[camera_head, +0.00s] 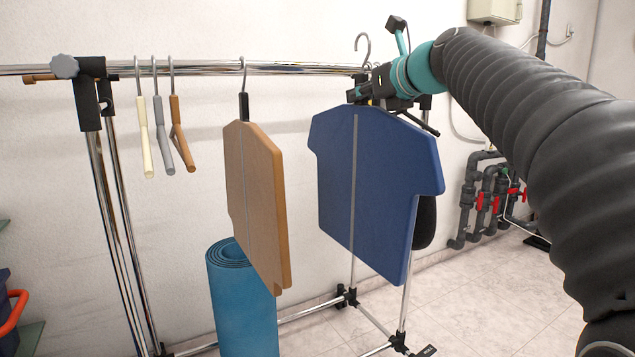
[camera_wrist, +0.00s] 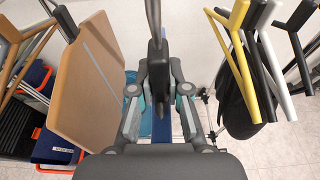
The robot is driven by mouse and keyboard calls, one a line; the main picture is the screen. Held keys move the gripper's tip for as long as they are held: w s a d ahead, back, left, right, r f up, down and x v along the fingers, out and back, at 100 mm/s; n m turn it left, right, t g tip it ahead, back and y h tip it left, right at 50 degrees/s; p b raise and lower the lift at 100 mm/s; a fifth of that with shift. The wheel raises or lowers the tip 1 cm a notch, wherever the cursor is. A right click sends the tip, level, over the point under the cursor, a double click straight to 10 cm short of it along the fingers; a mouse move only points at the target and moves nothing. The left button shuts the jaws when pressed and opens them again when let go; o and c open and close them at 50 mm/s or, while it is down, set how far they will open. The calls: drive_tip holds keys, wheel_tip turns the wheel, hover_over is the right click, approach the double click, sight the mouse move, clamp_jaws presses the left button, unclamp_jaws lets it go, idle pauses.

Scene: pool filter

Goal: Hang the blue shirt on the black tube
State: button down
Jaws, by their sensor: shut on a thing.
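The blue shirt (camera_head: 375,180) is a flat, upright board shape in the head view, with a pale stripe down it. My gripper (camera_head: 362,92) is shut at its top, on the hanger stem. The hanger's metal hook (camera_head: 362,46) rises above my gripper, close to the rack's rail (camera_head: 300,68); I cannot tell whether it touches the rail. In the wrist view, the hook (camera_wrist: 152,14) and its black stem (camera_wrist: 155,85) stand between the fingers of my gripper (camera_wrist: 158,95). The rail is shiny chrome with black end joints; no plainly black rail shows.
A tan shirt (camera_head: 255,190) hangs left of the blue one. Several hangers (camera_head: 162,120) hang farther left. A rolled blue mat (camera_head: 242,300) stands below. In the wrist view, other hangers (camera_wrist: 240,60) and a black item (camera_wrist: 248,105) are at right.

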sight(404, 121)
drive_tip(key=s+d, duration=0.2)
drive_tip(key=s, duration=0.1)
drive_tip(key=s+d+b, duration=0.1)
drive_tip(key=s+d, duration=0.1)
drive_tip(key=s, duration=0.1)
drive_tip(key=s+d+b, duration=0.1)
drive_tip(key=s+d, duration=0.1)
drive_tip(key=s, duration=0.1)
drive_tip(key=shift+s+d, duration=0.25)
drive_tip(key=shift+s, duration=0.05)
